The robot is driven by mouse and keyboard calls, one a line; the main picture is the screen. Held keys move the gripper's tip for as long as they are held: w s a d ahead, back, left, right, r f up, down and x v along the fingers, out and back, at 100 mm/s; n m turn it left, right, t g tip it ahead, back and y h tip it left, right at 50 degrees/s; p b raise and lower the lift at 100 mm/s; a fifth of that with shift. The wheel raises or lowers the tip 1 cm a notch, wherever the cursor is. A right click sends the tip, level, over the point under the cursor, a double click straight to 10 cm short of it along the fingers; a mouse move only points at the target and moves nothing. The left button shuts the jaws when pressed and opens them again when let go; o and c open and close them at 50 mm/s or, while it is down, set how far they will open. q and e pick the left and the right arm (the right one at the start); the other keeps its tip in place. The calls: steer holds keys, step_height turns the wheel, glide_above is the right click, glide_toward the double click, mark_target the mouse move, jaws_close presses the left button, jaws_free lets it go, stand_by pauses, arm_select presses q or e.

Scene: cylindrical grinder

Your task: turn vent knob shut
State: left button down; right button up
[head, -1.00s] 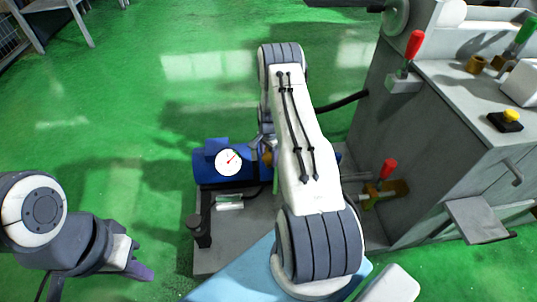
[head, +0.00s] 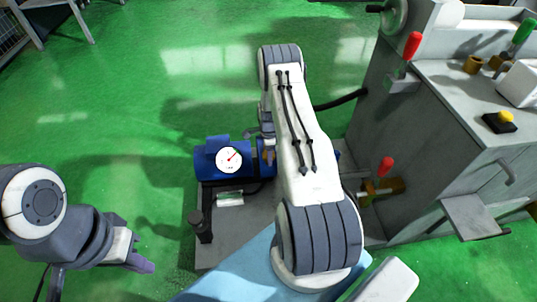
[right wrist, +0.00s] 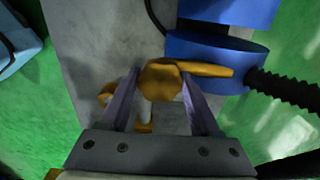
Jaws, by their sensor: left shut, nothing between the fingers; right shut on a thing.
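A brass, rounded vent knob (right wrist: 160,78) sits between the two purple fingers of my right gripper (right wrist: 160,82) in the right wrist view. The gripper is shut on it. A brass lever-like part (right wrist: 207,69) reaches right from beside the knob toward a blue cylindrical body (right wrist: 215,50). My left gripper (head: 140,264) is shut and empty at the lower left, above the green floor.
The blue pump unit (head: 206,166) with a white dial gauge (head: 229,159) stands on a grey base. A black post (head: 200,227) rises at its left corner. Green floor lies open at left.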

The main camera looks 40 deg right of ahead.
stand_by(0.4)
steer(key=o, duration=1.4)
step_height(320, 180, up, 10)
steer(key=p, duration=0.3)
steer(key=shift+r, duration=0.2)
